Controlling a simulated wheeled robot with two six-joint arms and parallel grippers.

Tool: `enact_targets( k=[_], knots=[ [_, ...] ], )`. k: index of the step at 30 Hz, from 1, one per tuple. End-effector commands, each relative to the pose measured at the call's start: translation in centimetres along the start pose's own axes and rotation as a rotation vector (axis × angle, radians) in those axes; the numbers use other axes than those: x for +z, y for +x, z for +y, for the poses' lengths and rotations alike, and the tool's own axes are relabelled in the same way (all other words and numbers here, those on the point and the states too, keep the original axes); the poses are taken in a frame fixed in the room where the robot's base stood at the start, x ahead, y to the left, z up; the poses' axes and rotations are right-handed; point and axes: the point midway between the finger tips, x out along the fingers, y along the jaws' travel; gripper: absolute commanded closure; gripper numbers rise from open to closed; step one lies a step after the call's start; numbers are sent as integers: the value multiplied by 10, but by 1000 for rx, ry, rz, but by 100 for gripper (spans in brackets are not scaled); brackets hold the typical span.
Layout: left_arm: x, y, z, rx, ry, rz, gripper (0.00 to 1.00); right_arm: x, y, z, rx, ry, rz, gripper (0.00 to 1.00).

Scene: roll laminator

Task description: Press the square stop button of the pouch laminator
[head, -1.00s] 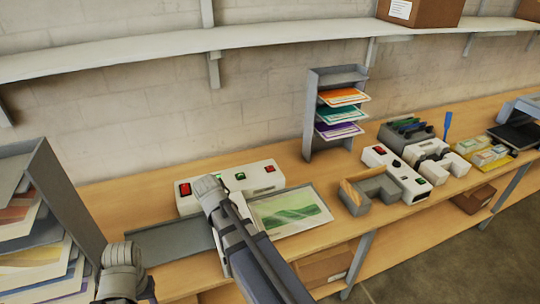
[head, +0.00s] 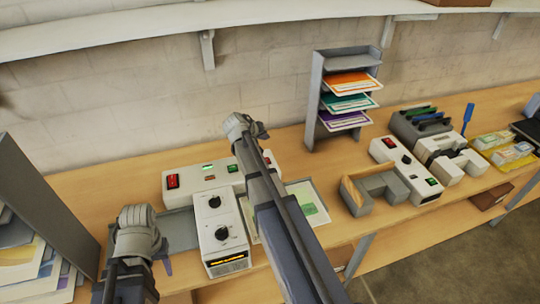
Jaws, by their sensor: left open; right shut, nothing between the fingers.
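The white laminator (head: 189,187) lies long and low on the bench. Its top has a red rocker switch (head: 172,181), a lit green window (head: 208,167), a small reddish square button (head: 210,178) and a green button (head: 232,168). Markings on the buttons are too small to read. My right gripper (head: 247,127) is shut and empty, above and behind the machine's right part.
A white box with two black dials (head: 205,238) stands in front of the laminator. A tray with a green-printed sheet (head: 305,190) lies right of it. A sheet rack (head: 316,105) stands behind; a grey divider (head: 52,205) is at left. Another white switch unit (head: 405,165) sits right.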

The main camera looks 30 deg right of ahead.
Motion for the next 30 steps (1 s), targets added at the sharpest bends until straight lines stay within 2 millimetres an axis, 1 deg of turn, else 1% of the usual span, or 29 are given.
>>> enact_targets(
  k=[8, 14, 20, 30],
  knots=[
    [0, 0, 0, 0, 0, 0, 50, 0, 0, 0, -1, 0, -1, 100],
    [0, 7, 1, 0, 0, 0, 50, 4, 5, -4, -1, 0, -1, 100],
    [-2, 26, 2, 0, 1, 0, 50, 13, 18, -13, -1, 0, -1, 100],
    [-4, 72, 6, -2, 11, 0, 50, 37, 50, -37, -1, 0, -1, 100]
  ],
)
